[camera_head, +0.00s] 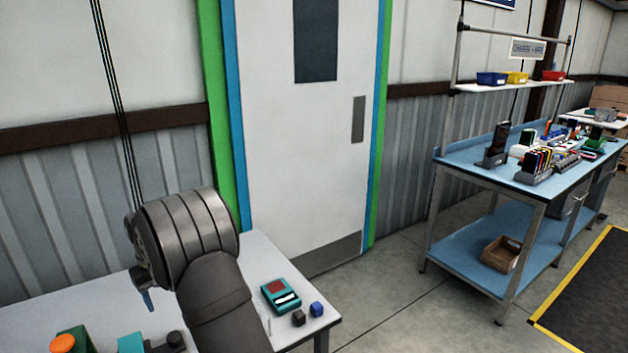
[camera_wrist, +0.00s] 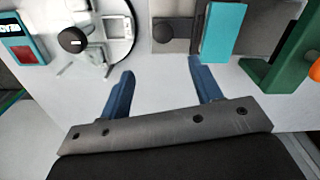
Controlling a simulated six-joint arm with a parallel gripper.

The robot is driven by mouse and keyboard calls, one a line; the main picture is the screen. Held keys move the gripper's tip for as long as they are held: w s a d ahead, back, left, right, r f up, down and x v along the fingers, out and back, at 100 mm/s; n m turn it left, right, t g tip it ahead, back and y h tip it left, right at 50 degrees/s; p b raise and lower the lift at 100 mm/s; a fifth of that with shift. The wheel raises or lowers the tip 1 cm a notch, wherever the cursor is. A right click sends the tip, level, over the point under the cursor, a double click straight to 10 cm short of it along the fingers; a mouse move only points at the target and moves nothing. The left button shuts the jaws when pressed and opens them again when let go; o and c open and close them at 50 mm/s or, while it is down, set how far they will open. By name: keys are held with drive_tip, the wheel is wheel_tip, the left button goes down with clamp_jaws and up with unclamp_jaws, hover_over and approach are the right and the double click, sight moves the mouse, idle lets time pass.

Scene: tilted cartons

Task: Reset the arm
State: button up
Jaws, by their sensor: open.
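My gripper (camera_wrist: 158,85) shows in the wrist view with its two blue fingers apart and nothing between them. Below the fingers is the bare pale top of a table. In the head view my arm rises over the white table (camera_head: 258,250) at the lower left. Only a blue finger of my gripper (camera_head: 148,300) shows there, to the left of the arm; the rest is hidden.
A green fixture (camera_wrist: 282,55) and a teal block (camera_wrist: 222,32) stand beyond my fingers. A blue workbench (camera_head: 470,160) stands at right.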

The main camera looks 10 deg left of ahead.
sight(172, 336)
wheel_tip(172, 336, down, 14)
drive_tip(key=shift+r, duration=0.1)
idle(1.7)
wheel_tip(172, 336, up, 18)
drive_tip(key=shift+f, duration=0.2)
idle(0.4)
drive_tip(key=shift+s+f, duration=0.1)
drive_tip(key=shift+f, duration=8.6)
drive_tip(key=shift+s+a, duration=0.25)
drive_tip(key=shift+a, duration=0.1)
